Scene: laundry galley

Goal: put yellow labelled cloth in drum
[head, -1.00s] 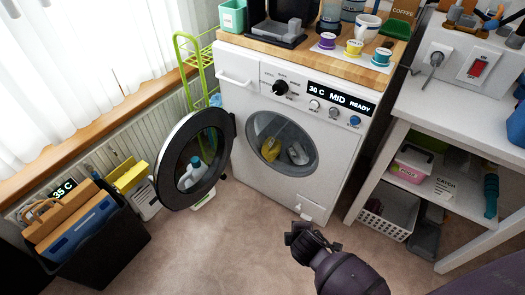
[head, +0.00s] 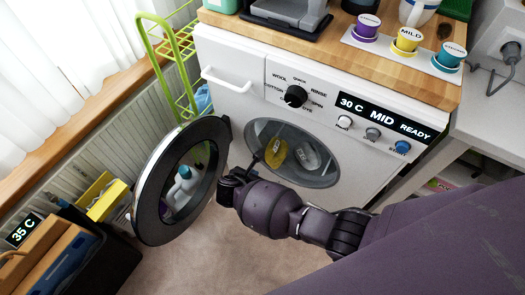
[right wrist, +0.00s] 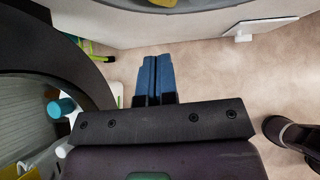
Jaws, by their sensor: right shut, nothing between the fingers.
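The washing machine (head: 225,65) stands with its round door (head: 145,222) swung open to the left. Inside its drum (head: 322,180) lie a yellow cloth-like item (head: 275,152) and a pale grey item (head: 306,156); any label on them is too small to read. My right gripper (head: 228,187) is beside the door's free-standing ring, in front of and below the drum opening. In the right wrist view its blue fingers (right wrist: 155,78) are together with nothing between them. The drum's lower rim and a bit of yellow (right wrist: 165,2) show above. My left gripper is out of view.
Yellow, purple and teal-lidded cups (head: 407,40) stand on the wooden top. A green rack (head: 172,60) stands behind the door. A black bin (head: 95,262) with a blue-and-orange item is at lower left. Carpet is clear below the machine.

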